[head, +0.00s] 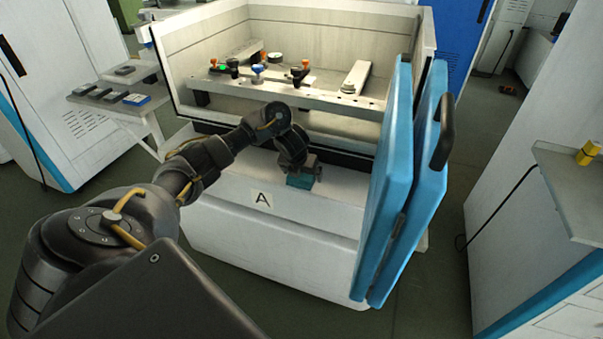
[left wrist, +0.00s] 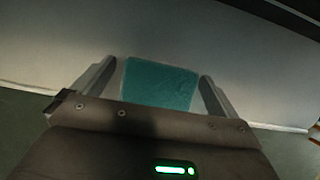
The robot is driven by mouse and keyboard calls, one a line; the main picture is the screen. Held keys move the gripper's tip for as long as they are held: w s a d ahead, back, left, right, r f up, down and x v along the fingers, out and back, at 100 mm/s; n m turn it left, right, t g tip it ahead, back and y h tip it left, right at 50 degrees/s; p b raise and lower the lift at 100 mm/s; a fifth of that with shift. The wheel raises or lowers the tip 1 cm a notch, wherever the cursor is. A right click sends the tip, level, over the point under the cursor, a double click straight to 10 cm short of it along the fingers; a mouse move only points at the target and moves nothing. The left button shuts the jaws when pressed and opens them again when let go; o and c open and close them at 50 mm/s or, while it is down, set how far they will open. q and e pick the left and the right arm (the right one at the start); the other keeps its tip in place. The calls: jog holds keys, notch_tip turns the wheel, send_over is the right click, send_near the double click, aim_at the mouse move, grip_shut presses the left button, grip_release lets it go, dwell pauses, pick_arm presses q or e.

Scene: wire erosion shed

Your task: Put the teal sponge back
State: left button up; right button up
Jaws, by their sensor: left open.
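The teal sponge (head: 300,181) lies on the white front ledge of the machine, to the right of the label A. In the left wrist view the sponge (left wrist: 160,84) lies between the two fingers, with a small gap showing on each side. My left gripper (head: 301,176) is open and sits right at the sponge, partly hiding it in the head view. The left gripper (left wrist: 157,88) also shows in the wrist view, its fingers spread on both sides of the sponge. My right gripper is not in view.
The machine's open blue door (head: 408,190) stands just right of the ledge. Above the ledge is the open white chamber (head: 300,45) with a rail bearing several small clamps. A side table (head: 112,85) with small blocks stands at left. Another table (head: 570,190) bears a yellow item.

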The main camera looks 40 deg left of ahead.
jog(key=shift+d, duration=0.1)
pick_arm(q)
jog(key=p+v, duration=0.2)
jog(key=v, duration=0.1)
jog(key=p+v, duration=0.2)
jog(key=v, duration=0.1)
jog(key=shift+w+r+p, duration=0.15)
jog(key=shift+r+p, duration=0.1)
jog(key=shift+p, duration=0.15)
jog(key=shift+s+p+v, duration=0.2)
jog(key=shift+p+v, duration=1.4)
jog(key=shift+v, duration=1.25)
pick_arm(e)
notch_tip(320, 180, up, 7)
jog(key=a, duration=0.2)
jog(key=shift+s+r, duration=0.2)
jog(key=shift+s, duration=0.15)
pick_arm(q)
jog(key=shift+d+f, duration=0.2)
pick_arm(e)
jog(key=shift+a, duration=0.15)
